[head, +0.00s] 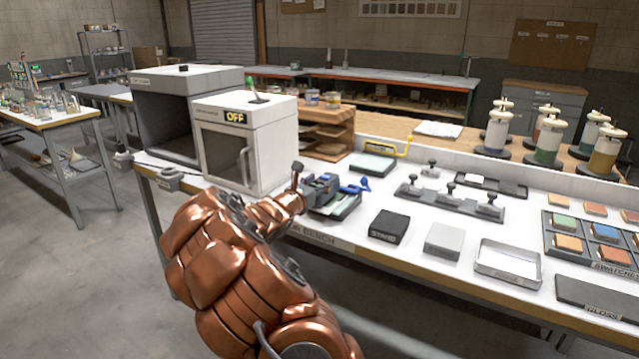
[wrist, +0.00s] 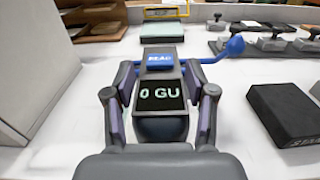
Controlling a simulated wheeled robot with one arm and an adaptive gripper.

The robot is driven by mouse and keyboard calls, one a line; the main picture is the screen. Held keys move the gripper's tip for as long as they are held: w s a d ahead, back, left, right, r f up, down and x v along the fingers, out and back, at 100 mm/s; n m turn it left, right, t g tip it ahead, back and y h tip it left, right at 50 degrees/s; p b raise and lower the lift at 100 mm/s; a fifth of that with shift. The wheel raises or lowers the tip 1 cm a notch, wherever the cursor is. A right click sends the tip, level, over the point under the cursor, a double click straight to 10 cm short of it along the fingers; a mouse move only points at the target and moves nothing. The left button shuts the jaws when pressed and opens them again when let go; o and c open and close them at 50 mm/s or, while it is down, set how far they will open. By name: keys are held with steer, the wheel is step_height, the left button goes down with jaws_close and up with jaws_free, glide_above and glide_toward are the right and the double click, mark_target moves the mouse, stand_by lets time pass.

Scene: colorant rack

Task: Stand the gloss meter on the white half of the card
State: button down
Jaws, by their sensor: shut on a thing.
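The gloss meter (wrist: 161,62) is between the fingers of my gripper (wrist: 162,92) in the wrist view. It has a blue READ button, a dark display showing "0 GU", and a blue-knobbed lever on its right. In the head view my gripper (head: 321,188) is shut on the meter (head: 322,181) near the bench's front edge, right of the white cabinet. Its base is hidden, so I cannot tell whether it touches the bench. A dark flat board with a white patch (head: 478,179) lies farther back right; I cannot tell whether it is the card.
A black labelled block (head: 388,228), a grey block (head: 444,241) and a shallow metal tray (head: 507,264) stand right of my gripper. The white cabinet (head: 243,150) stands close on the left.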

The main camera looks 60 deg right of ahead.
steer(key=shift+f, duration=0.15)
steer(key=shift+c, duration=1.6)
jaws_free()
steer(key=shift+r, duration=0.25)
steer(key=a+b, duration=0.1)
steer(key=a, duration=1.1)
steer(key=shift+s, duration=0.3)
steer(key=shift+f, duration=0.1)
